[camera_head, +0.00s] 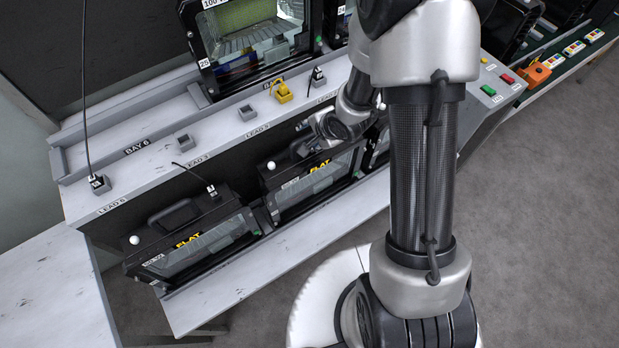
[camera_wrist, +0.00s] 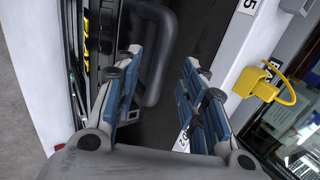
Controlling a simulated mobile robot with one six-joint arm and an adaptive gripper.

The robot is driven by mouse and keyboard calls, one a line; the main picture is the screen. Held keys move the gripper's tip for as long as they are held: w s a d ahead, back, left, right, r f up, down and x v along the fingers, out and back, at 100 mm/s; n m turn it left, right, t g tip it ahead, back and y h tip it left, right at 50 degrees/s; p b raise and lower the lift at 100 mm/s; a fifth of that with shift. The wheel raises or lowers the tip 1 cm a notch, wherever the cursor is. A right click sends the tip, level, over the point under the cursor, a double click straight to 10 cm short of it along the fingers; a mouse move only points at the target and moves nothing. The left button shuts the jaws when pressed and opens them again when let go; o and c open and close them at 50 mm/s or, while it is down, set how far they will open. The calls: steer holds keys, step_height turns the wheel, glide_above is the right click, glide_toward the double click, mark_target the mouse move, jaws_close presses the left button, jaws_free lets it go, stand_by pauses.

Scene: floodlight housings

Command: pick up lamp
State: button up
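Several black floodlights of the same form are in view, and I cannot tell which is the task's lamp. One (camera_head: 312,180), marked FLAT, stands on the lower shelf below my gripper (camera_head: 322,128). Another (camera_head: 190,238), also marked FLAT, stands to its left. A third (camera_head: 255,30), tagged 25, stands upright on the upper bench. In the wrist view my gripper (camera_wrist: 160,72) is open, with blue pads. A black bent handle (camera_wrist: 163,55) shows between its fingers, nearer the left one; I cannot tell whether they touch. Part of the lamp below is hidden by my gripper.
The upper bench (camera_head: 130,172) carries small sockets and a yellow connector (camera_head: 283,92), which also shows in the wrist view (camera_wrist: 264,84). A thin black cable (camera_head: 85,90) hangs at the left. The lower shelf (camera_head: 215,295) has a bare front strip. An orange box (camera_head: 537,75) stands far right.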

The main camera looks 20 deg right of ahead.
mark_target(309, 135)
steer(key=b+x, duration=0.1)
steer(key=x, duration=0.2)
steer(key=shift+f, duration=0.25)
steer(key=shift+r, duration=0.15)
jaws_close()
steer(key=shift+w, duration=0.1)
stand_by(0.8)
